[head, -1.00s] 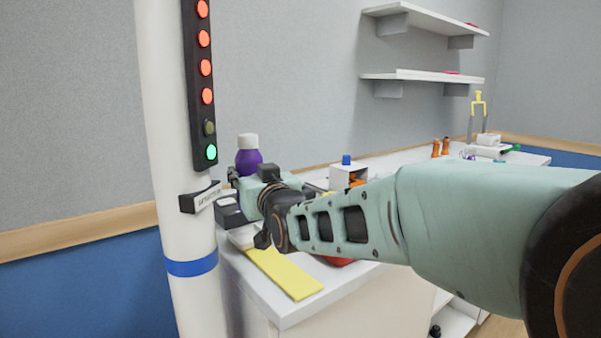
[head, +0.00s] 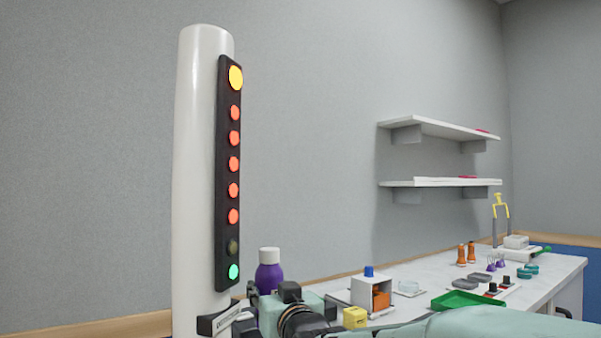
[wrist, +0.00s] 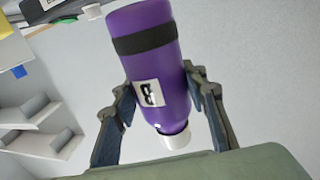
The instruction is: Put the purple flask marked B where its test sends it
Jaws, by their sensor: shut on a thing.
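The purple flask (head: 269,280) with a white cap and dark band stands upright in the head view, just right of the white post. In the wrist view the flask (wrist: 152,55) shows a white label marked B. My gripper (wrist: 160,85) is shut on the flask, one finger on each side. In the head view my gripper (head: 270,305) is beside the post's lower end. The lamp strip (head: 228,175) on the post has a large yellow lamp lit at the top, several red lamps lit below, one dim lamp, and a green lamp lit at the bottom.
A dark bracket with a white label (head: 232,324) juts from the post close to my gripper. On the counter stand a white box with a blue knob (head: 371,293), a yellow block (head: 355,317), a green tray (head: 458,301) and orange bottles (head: 466,254). Two wall shelves (head: 440,184) hang behind.

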